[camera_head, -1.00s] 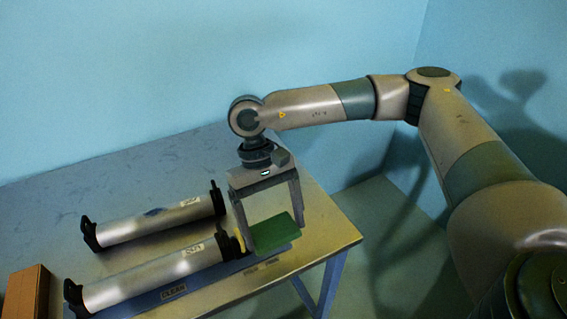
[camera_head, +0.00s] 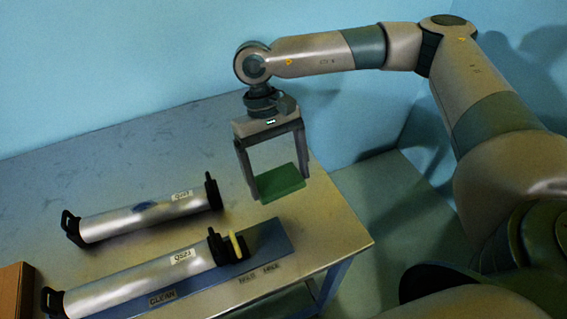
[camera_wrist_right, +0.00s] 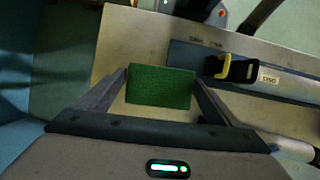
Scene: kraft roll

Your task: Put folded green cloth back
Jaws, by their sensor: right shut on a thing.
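My right gripper (camera_head: 281,186) is shut on the folded green cloth (camera_head: 283,183), which lies flat between its two long fingers. The cloth appears to be above the table, behind the right end of the blue mat (camera_head: 272,238). In the right wrist view the green cloth (camera_wrist_right: 160,87) spans the gap between the fingertips. My left gripper is out of view.
Two silver rolls with black end brackets, a far one (camera_head: 150,216) and a near one (camera_head: 140,284), lie on the metal table (camera_head: 330,225). A yellow piece (camera_head: 236,245) sits at the near roll's right bracket. A brown box (camera_head: 14,290) is at the left.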

